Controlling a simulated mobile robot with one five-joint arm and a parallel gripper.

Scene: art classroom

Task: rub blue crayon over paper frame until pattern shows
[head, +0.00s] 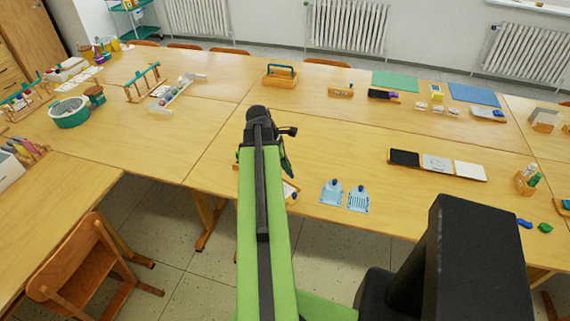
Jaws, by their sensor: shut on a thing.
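My arm reaches out over the near edge of the table. My gripper (287,164) shows only as a dark part beside the green arm link. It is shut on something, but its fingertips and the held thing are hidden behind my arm. A white sheet with an orange-brown edge (291,190) shows just right of the arm, below the gripper; this looks like the paper frame, mostly hidden. I cannot make out a blue crayon or any pattern on the paper.
Two light-blue slotted plates with dark knobs (332,192) (358,198) lie right of the paper. A black-and-white row of tiles (437,164) lies farther right. A wooden carrier (280,76) stands behind. A chair (85,262) is at lower left. Table between them is clear.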

